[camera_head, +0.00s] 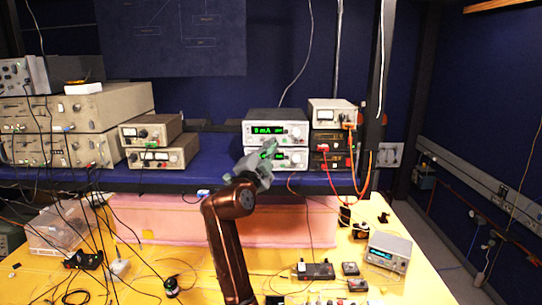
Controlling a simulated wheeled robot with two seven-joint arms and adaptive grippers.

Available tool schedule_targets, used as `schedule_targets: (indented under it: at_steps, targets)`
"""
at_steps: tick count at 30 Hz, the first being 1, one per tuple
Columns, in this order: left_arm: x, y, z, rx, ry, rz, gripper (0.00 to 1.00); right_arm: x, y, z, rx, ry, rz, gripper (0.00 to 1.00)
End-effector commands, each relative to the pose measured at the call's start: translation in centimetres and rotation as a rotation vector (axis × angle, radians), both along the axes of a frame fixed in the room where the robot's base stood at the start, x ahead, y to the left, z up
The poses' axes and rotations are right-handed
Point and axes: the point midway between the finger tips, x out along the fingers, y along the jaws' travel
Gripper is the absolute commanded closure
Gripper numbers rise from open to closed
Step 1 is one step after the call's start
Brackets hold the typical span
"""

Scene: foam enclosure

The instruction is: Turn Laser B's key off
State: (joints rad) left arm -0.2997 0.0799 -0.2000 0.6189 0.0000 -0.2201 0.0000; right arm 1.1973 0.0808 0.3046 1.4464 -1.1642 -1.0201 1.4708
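Two white laser driver boxes are stacked on the blue shelf. The upper box (276,114) has a lit green display that seems to read "0 mA". The lower box (298,158) also has a green display, and my gripper covers its left part. I cannot read a label that tells which one is Laser B, and no key can be made out. My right gripper (268,151) is raised in front of the lower box's left side. Its fingers are too small and overlapped to tell open from shut. My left gripper is out of view.
The blue shelf (222,172) also bears grey instruments (162,157) at left and a meter (332,113) with orange and red cables at right. Below, a pink foam enclosure (170,222) stands on the yellow table (420,275). A small display unit (389,251) sits at right.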

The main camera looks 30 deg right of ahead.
Motion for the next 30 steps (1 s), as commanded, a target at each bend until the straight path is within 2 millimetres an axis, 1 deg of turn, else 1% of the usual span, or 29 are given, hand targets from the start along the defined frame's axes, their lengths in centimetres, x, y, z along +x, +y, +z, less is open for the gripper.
schedule_targets:
  at_steps: [1, 3, 12, 20, 30]
  targets:
    - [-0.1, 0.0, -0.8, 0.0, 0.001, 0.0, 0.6, 0.0, 0.0, -0.4, -0.04, 0.021, 0.001, 1.0]
    - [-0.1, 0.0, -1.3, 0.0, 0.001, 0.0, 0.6, 0.0, -0.1, -0.3, -0.097, 0.054, 0.0, 1.0]
    - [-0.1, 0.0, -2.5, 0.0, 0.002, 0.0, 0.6, -0.2, -0.2, -0.3, -0.338, 0.203, 0.001, 1.0]
    - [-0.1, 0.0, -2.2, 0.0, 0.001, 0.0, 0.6, -0.3, -0.4, -0.2, -0.541, 0.328, 0.0, 1.0]
    - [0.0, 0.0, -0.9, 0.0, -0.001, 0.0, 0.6, -0.4, -0.6, -0.1, -0.738, 0.449, 0.0, 1.0]
